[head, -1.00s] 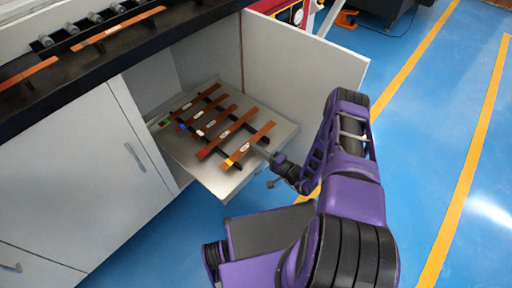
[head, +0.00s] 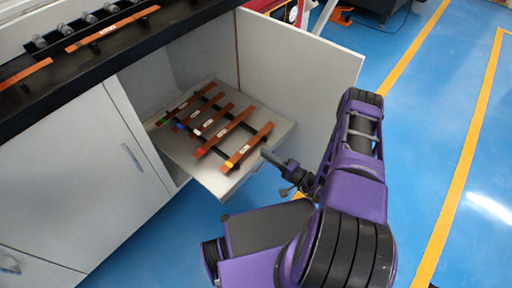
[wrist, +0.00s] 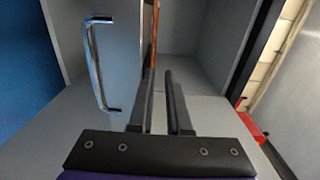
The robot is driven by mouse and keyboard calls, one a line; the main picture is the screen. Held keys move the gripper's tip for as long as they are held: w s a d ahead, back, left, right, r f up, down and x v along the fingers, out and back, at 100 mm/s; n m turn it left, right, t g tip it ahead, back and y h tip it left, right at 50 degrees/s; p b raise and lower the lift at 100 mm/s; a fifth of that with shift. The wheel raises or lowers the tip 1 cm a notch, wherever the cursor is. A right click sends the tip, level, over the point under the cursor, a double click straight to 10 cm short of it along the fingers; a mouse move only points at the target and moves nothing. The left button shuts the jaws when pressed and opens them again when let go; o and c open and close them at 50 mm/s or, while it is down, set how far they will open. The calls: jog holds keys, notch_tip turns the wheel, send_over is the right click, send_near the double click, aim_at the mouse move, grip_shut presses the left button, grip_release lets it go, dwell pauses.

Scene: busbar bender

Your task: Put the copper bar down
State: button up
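Several copper bars lie side by side on dark rails on the pulled-out shelf (head: 216,182) of the open cabinet, with coloured ends. The nearest copper bar (head: 258,138), with a yellow end and a white label, rests across the rails at the shelf's right side. My gripper (head: 266,154) is just right of this bar, apart from it and empty. In the wrist view my gripper (wrist: 161,75) shows two dark fingers with a clear gap between them. A copper strip (wrist: 154,45) shows edge-on beyond the left finger; I cannot tell which bar it is.
The open cabinet door (head: 300,75) stands behind the shelf and my gripper. The bender bench (head: 60,75) carries more copper strips and rollers at upper left. A closed cabinet door (head: 85,165) is at left. Blue floor (head: 420,150) to the right is free.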

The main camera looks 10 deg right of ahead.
jog(key=v, duration=0.5)
jog(key=shift+s, duration=0.1)
dwell(0.3)
